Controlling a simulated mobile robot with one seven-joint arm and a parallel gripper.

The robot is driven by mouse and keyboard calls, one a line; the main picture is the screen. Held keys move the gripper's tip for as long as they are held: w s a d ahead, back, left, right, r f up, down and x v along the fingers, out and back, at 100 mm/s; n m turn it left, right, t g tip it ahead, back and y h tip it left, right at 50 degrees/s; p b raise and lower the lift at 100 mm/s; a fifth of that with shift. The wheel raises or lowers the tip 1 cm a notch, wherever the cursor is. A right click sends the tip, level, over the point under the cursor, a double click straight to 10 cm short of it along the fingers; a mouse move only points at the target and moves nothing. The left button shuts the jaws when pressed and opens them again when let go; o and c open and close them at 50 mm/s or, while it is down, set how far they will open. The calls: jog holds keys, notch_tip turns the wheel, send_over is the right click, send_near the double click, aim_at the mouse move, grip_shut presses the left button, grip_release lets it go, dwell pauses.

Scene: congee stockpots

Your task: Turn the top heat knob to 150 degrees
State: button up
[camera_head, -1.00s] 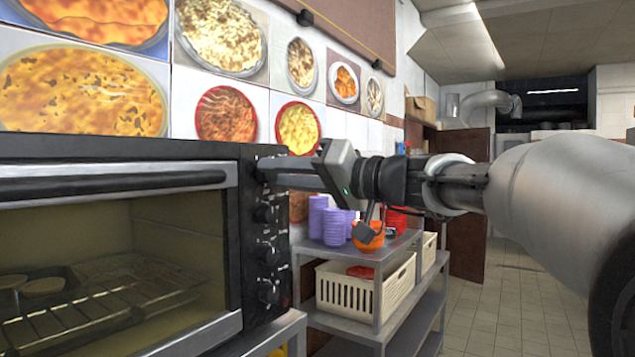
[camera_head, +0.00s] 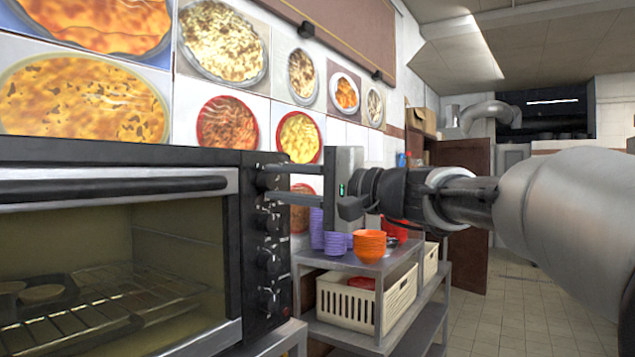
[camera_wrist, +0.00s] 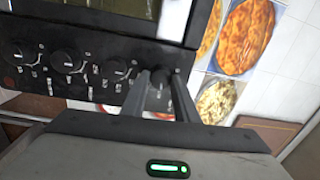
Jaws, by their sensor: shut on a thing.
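The oven (camera_head: 120,155) stands at the left with its control panel facing right. Its top heat knob (camera_wrist: 159,82) is the end knob of the row, between my fingers in the wrist view. In the head view my gripper (camera_head: 266,183) reaches in from the right, one finger above the other, shut on this knob. The knob is largely hidden there, and its pointer and degree marks cannot be read. Other knobs show below it, such as the one (camera_head: 268,258) on the lower panel; they also line up in the wrist view (camera_wrist: 67,61).
A metal shelf (camera_head: 345,262) beside the oven holds purple bowls (camera_head: 317,228), orange bowls (camera_head: 369,246) and a cream basket (camera_head: 350,305). The wall with food pictures (camera_head: 228,122) runs close behind. The tiled floor (camera_head: 520,315) at the right is open.

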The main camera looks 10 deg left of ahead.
jog(key=shift+m, duration=0.5)
jog(key=o, duration=1.1)
jog(key=shift+c, duration=0.2)
jog(key=r+v, duration=0.1)
jog(key=v, duration=1.6)
jog(key=shift+d+f+b, duration=0.25)
jog(key=shift+f+b, duration=0.05)
jog(key=shift+f, duration=0.25)
jog(key=shift+s+f, duration=0.15)
